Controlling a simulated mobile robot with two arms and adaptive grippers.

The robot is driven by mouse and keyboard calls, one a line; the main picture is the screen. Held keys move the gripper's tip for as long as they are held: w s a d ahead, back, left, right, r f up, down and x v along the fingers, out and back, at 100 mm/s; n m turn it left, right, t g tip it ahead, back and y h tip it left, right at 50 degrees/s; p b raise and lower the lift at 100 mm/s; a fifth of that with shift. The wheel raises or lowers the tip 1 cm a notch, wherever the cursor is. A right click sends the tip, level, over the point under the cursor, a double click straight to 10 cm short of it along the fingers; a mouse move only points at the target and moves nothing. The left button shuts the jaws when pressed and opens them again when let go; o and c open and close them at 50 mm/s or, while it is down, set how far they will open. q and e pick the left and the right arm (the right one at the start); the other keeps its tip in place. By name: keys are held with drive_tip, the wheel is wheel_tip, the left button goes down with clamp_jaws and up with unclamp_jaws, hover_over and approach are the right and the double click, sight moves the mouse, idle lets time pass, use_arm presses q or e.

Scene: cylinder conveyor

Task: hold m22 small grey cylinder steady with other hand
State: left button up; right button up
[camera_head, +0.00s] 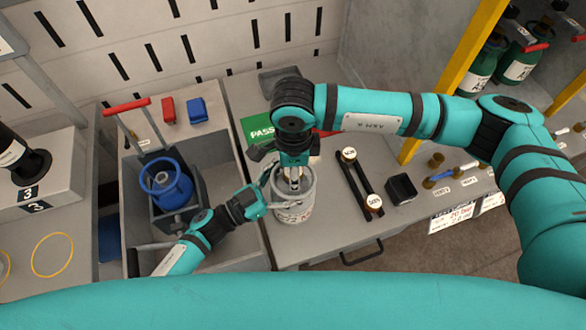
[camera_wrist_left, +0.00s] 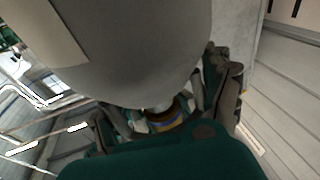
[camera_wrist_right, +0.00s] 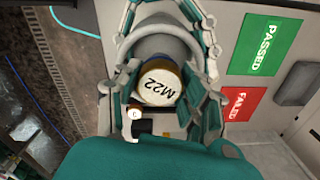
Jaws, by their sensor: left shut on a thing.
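The small grey cylinder (camera_head: 294,212) stands upright on the grey bench. My left gripper (camera_head: 262,196) is shut on it from the left, near its upper part. In the left wrist view the grey cylinder body (camera_wrist_left: 130,60) fills the top, with the left fingers (camera_wrist_left: 165,112) against it. My right gripper (camera_head: 293,180) points down over the cylinder's top. In the right wrist view a pale round M22 piece with a brass rim (camera_wrist_right: 157,82) lies between the right fingers (camera_wrist_right: 168,75). Whether they clamp it I cannot tell.
A blue cylinder (camera_head: 170,190) sits in a grey bin to the left. A black rack with labelled discs (camera_head: 360,180) and a small black box (camera_head: 401,188) lie right of the grey cylinder. Green PASSED (camera_wrist_right: 266,45) and red FAILED (camera_wrist_right: 244,104) pads lie nearby.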

clamp_jaws()
drive_tip(key=m, duration=0.4)
drive_tip(key=shift+m, duration=1)
drive_tip(key=shift+m, duration=0.8)
drive_tip(key=m, duration=0.4)
drive_tip(key=shift+f, duration=0.1)
